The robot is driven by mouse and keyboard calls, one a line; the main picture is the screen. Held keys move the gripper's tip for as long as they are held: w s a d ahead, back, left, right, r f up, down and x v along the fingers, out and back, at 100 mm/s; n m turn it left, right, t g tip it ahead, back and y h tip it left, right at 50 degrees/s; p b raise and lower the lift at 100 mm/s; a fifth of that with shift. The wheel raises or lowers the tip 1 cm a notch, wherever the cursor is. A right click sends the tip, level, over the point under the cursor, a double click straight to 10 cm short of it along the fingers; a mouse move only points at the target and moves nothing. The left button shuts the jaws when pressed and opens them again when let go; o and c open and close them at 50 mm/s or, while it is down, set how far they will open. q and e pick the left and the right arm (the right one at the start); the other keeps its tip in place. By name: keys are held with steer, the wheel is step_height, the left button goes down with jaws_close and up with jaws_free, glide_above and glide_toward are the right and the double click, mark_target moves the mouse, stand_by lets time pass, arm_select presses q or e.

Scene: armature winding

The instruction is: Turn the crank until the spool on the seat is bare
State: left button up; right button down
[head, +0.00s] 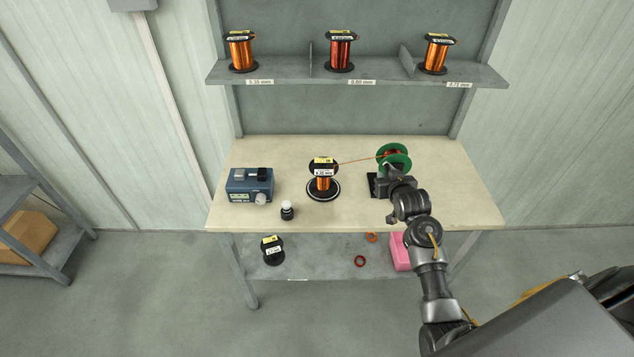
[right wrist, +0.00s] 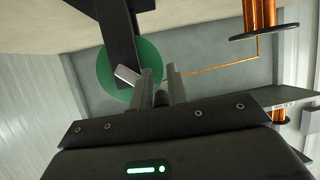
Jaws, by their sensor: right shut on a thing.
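A spool of copper wire (head: 323,184) stands upright on a round black seat (head: 323,194) at the middle of the bench and still carries copper windings. A copper wire (head: 357,161) runs from it to the green-flanged winder (head: 396,157) on the right. In the right wrist view the green disc (right wrist: 103,72) stands beyond my fingers. My right gripper (head: 392,176) is at the winder; in its wrist view the fingers (right wrist: 158,85) are shut on the crank, whose grip is mostly hidden between them. A pale crank piece (right wrist: 127,75) shows beside the fingers. My left gripper is not in view.
A blue device (head: 250,186) and a small dark bottle (head: 287,211) stand on the bench's left. Spools stand on the upper shelf (head: 285,76). Below are a dark spool (head: 272,251) and a pink box (head: 401,252). The bench front (head: 340,216) is clear.

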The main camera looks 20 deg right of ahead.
steer(key=d+r+b, duration=0.1)
steer(key=d+r+m+h+b, duration=0.1)
steer(key=b, duration=0.1)
steer(key=d+r+m+h+b, duration=0.1)
steer(key=d, duration=0.1)
steer(key=shift+r+t, duration=0.1)
steer(key=shift+t, duration=0.2)
steer(key=shift+w+a+b, duration=0.2)
steer(key=shift+a+b, duration=0.25)
steer(key=shift+a, duration=0.05)
steer(key=shift+w+a+b, duration=0.15)
steer(key=shift+a+b, duration=0.25)
steer(key=shift+a, duration=0.2)
steer(key=shift+r+n, duration=0.15)
steer(key=shift+n, duration=0.15)
steer(key=shift+s+d+r, duration=0.1)
steer(key=shift+d+r, duration=0.15)
steer(key=shift+d, duration=0.15)
steer(key=s+d+f+b, duration=0.3)
steer(key=s+d, duration=0.1)
steer(key=d, duration=0.3)
steer(key=f, duration=0.2)
steer(key=f+b, duration=0.1)
steer(key=f, duration=0.1)
steer(key=a+f, duration=0.1)
steer(key=f, duration=0.1)
steer(key=shift+w+f, duration=0.2)
steer(key=shift+f, duration=0.1)
